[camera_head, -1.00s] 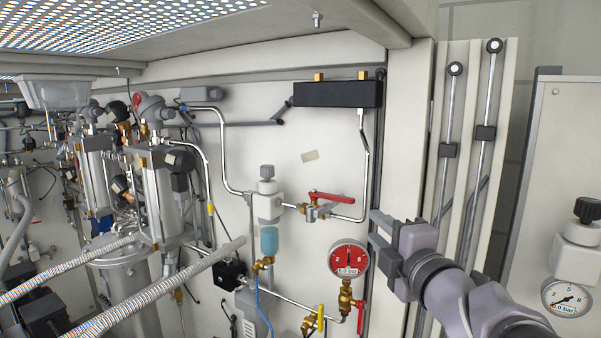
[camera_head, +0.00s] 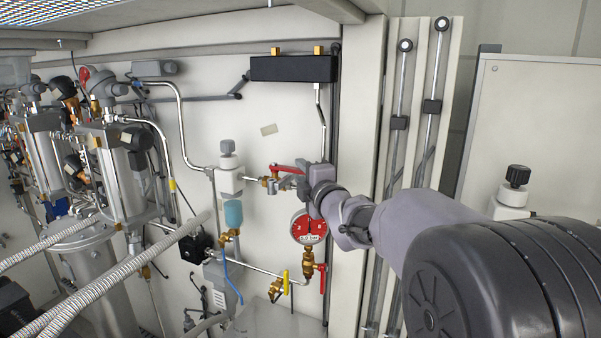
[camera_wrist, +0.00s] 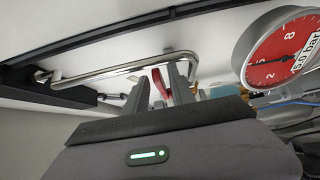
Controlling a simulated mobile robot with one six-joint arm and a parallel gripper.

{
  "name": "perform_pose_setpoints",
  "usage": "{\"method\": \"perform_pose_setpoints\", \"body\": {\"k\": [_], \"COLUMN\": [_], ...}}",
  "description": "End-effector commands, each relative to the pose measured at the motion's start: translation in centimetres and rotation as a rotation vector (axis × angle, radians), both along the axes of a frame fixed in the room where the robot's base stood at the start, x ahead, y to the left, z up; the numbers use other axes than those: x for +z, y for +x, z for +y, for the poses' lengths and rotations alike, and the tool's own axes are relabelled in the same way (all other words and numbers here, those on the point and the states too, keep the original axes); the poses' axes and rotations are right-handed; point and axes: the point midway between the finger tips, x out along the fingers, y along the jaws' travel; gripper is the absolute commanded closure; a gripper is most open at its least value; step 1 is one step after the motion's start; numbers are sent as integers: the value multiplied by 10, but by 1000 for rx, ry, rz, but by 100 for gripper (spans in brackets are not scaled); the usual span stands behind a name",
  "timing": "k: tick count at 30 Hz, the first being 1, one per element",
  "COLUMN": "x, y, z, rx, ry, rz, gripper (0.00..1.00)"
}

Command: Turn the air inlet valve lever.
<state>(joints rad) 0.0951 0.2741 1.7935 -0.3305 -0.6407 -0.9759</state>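The red air inlet valve lever (camera_head: 285,168) sits on a pipe fitting at the middle of the white panel, lying roughly level. My gripper (camera_head: 303,181) is at the lever's right end and hides that end in the head view. In the wrist view the two fingers of my gripper (camera_wrist: 160,88) stand apart, and the red lever (camera_wrist: 159,82) shows between them. I cannot tell whether either finger touches it.
A red pressure gauge (camera_head: 309,228) is just below my gripper and close to it in the wrist view (camera_wrist: 284,50). A bent steel pipe (camera_head: 323,115) runs down from a black block (camera_head: 293,69) above. A white filter body (camera_head: 229,180) stands left of the lever.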

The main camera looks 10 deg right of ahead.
Motion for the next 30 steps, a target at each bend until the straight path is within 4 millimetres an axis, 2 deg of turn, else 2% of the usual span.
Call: {"method": "perform_pose_setpoints", "body": {"k": [2, 7, 30], "x": [0, 0, 1], "y": [0, 0, -1], "z": [0, 0, 0], "rx": [0, 0, 0], "ry": [0, 0, 0], "rz": [0, 0, -1], "gripper": [69, 100, 100]}}
